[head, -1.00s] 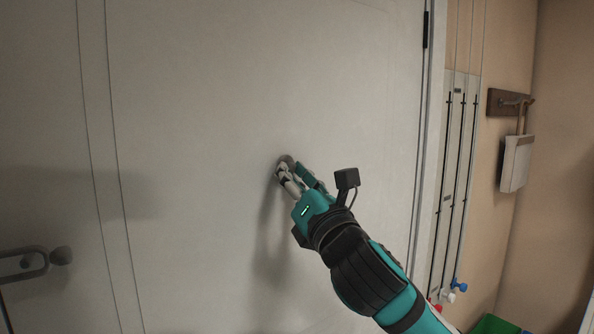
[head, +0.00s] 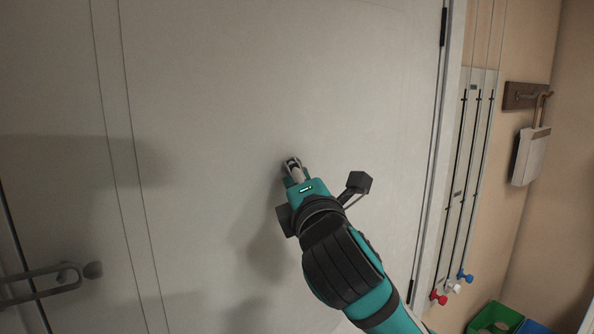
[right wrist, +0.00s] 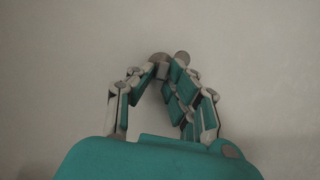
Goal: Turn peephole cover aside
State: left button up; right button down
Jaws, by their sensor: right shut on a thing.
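My right gripper (head: 294,170) reaches up to the white door (head: 220,100), its fingertips at the door face. In the right wrist view my right gripper (right wrist: 162,70) has its fingertips together on the small peephole cover (right wrist: 159,58), a grey-brown round piece partly hidden by them. A second small grey disc (right wrist: 182,57) shows just right of it, beside the right fingertip. I cannot tell for sure which disc is the peephole itself. In the head view the fingers mostly hide the cover. My left gripper is not in view.
A door handle (head: 40,284) is at the lower left. Right of the door frame, a rail panel (head: 462,190) with red, white and blue knobs hangs on the wall. A hook board (head: 524,96) holds a dustpan-like thing (head: 530,156). A green bin (head: 494,316) stands below.

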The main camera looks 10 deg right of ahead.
dwell(0.5)
jog(key=c, duration=1.3)
grip_release()
jog(key=s, duration=0.5)
jog(key=s+f, duration=0.1)
jog(key=s, duration=0.1)
jog(key=shift+s+a, duration=0.1)
jog(key=shift+s, duration=0.1)
